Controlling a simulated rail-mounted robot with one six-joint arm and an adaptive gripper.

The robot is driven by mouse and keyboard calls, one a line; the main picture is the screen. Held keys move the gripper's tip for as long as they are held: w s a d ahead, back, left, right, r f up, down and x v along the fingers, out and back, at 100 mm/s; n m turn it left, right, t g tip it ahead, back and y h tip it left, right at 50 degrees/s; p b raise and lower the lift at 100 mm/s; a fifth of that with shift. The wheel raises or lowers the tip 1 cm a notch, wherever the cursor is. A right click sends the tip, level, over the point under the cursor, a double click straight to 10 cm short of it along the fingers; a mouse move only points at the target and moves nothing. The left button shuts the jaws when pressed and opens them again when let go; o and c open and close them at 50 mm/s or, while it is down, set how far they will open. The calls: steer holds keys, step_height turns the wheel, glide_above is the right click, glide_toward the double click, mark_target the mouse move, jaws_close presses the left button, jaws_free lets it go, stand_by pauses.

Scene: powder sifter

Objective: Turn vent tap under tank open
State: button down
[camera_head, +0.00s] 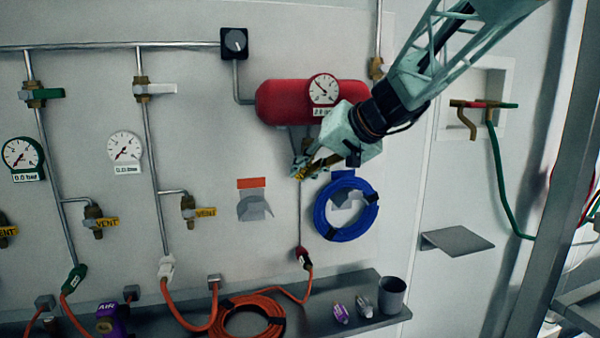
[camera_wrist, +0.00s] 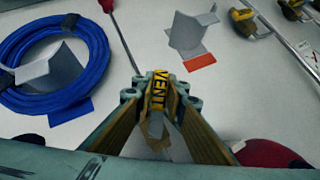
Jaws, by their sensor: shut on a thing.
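The red tank (camera_head: 280,103) is fixed to the wall in the head view, with a round gauge (camera_head: 324,89) on its front. Its lower end edge shows at the bottom right of the wrist view (camera_wrist: 268,154). My gripper (camera_head: 302,172) is just below the tank. In the wrist view, the yellow vent tap handle (camera_wrist: 160,88) marked VENT lies between my fingertips (camera_wrist: 160,100). My gripper is shut on this handle. The tap's body is mostly hidden by the fingers, and in the head view my gripper covers most of it.
A blue hose coil (camera_head: 347,231) hangs on the wall right of and below my gripper. A thin pipe runs down to a red connector (camera_head: 303,257). Other vent taps (camera_head: 190,210) stand to the left. A shelf (camera_head: 345,318) with a dark cup (camera_head: 392,295) lies below.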

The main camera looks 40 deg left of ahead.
steer(key=shift+w, duration=0.1)
stand_by(0.5)
steer(key=c, duration=2.6)
jaws_free()
steer(key=shift+d, duration=0.1)
steer(key=v, duration=1.2)
